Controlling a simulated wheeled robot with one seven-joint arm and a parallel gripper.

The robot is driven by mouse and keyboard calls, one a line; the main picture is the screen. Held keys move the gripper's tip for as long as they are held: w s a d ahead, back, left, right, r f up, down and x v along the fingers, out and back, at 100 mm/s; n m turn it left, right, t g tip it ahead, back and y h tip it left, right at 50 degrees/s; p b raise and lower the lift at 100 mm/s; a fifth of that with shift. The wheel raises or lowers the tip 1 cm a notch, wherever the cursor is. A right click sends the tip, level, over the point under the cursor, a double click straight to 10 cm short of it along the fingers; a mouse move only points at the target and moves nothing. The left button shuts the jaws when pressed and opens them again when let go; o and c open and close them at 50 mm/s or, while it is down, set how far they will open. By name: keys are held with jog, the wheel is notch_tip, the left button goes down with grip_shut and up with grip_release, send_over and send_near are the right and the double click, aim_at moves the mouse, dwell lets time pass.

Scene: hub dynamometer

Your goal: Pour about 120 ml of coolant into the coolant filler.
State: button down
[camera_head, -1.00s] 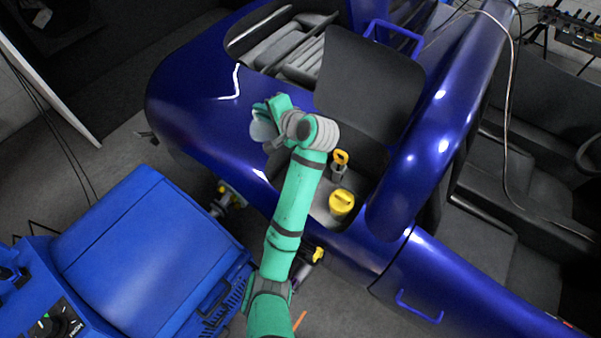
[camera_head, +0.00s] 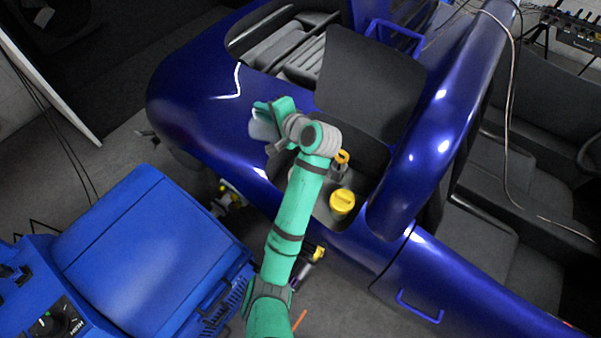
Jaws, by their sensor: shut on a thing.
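My gripper (camera_head: 268,110) is shut on a pale, greyish container (camera_head: 262,129) above the blue car body, left of the open bay. The container looks tilted, and the fingers and wrist hide part of it. Its contents and mouth cannot be made out. In the bay stands a wide yellow cap (camera_head: 342,203), right of my forearm. Farther back is a smaller yellow-orange ring-shaped fitting (camera_head: 342,157), partly hidden by my wrist. I cannot tell which of these, if either, is the coolant filler. My gripper is up and left of both.
The blue car body (camera_head: 200,95) surrounds the bay. A raised dark panel (camera_head: 370,85) stands just behind and right of my wrist. A blue machine (camera_head: 150,245) stands at the lower left. A blue handle (camera_head: 420,305) sticks out at the lower right.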

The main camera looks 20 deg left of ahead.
aim_at(253, 121)
jog(key=shift+s+d+f+m+t+y+p, duration=0.15)
jog(key=shift+d+t+y+p, duration=0.1)
jog(key=shift+d+y, duration=0.15)
jog(key=shift+d+f+m+t+y+p, duration=0.15)
jog(key=shift+d+y+p, duration=0.05)
jog(key=shift+d+y, duration=0.2)
dwell(0.8)
jog(key=shift+d, duration=0.15)
jog(key=shift+a+r, duration=0.2)
jog(key=shift+a, duration=0.1)
jog(key=a, duration=0.1)
jog(key=h, duration=0.1)
jog(key=a, duration=0.1)
jog(key=shift+a+r+g, duration=0.25)
jog(key=shift+a+g, duration=0.05)
jog(key=shift+a, duration=0.05)
jog(key=shift+w+a+r+n+g+h, duration=0.15)
jog(key=shift+a+n+g+h, duration=0.15)
jog(key=shift+a+h, duration=0.4)
jog(key=shift+w+a+f+n+g+h, duration=0.15)
jog(key=shift+a+n+h, duration=0.25)
jog(key=shift+h, duration=0.5)
jog(key=shift+w+a+g+h, duration=0.1)
jog(key=shift+a+g+h, duration=0.2)
jog(key=shift+h, duration=0.3)
jog(key=shift+w, duration=0.1)
